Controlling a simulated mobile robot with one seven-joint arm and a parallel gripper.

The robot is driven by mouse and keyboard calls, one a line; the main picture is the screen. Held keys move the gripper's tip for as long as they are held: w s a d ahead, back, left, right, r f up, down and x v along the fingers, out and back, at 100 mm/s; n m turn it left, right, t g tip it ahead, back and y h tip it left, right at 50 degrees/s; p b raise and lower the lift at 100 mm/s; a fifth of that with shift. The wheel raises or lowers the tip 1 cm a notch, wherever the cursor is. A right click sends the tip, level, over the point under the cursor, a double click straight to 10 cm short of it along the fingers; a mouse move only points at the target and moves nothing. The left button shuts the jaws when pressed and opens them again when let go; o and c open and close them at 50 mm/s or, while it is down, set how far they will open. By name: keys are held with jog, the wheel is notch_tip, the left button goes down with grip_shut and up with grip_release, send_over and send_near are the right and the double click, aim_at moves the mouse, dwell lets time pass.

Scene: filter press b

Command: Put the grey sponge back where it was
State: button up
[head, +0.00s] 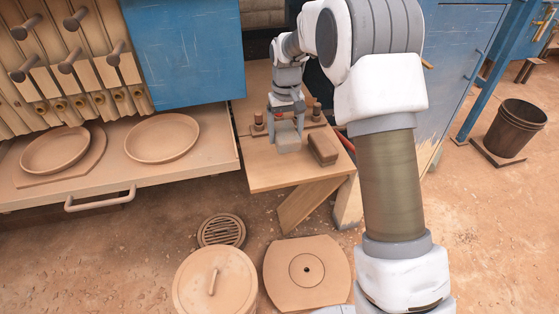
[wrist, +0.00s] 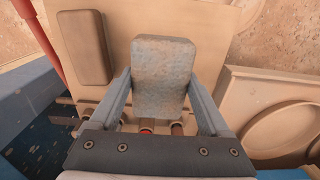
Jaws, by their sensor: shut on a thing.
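The grey sponge (wrist: 163,75) is between the two fingers of my gripper (wrist: 160,88) in the wrist view, with a finger against each side. In the head view my gripper (head: 287,128) points down over the small wooden table (head: 270,178), with the grey sponge (head: 287,138) at its fingertips. I cannot tell whether the sponge touches the tabletop. A brown block (head: 323,149) lies on the table to the right of the sponge. It also shows at the upper left of the wrist view (wrist: 83,47).
Upright pegs (head: 258,121) stand on the table behind the gripper. A shelf (head: 95,190) with two round dishes (head: 162,137) is at the left. A round lid (head: 214,281), a drain grate (head: 221,231) and a disc plate (head: 306,272) lie in front. A bucket (head: 515,128) stands right.

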aim_at(280, 139)
jog(key=s+a+f, duration=0.1)
jog(key=s+f, duration=0.1)
jog(key=s, duration=0.1)
jog(key=shift+a+f+b, duration=0.15)
jog(key=shift+a+b, duration=0.2)
jog(key=shift+a, duration=0.05)
jog(key=shift+f+b, duration=0.55)
jog(key=shift+f, duration=1.4)
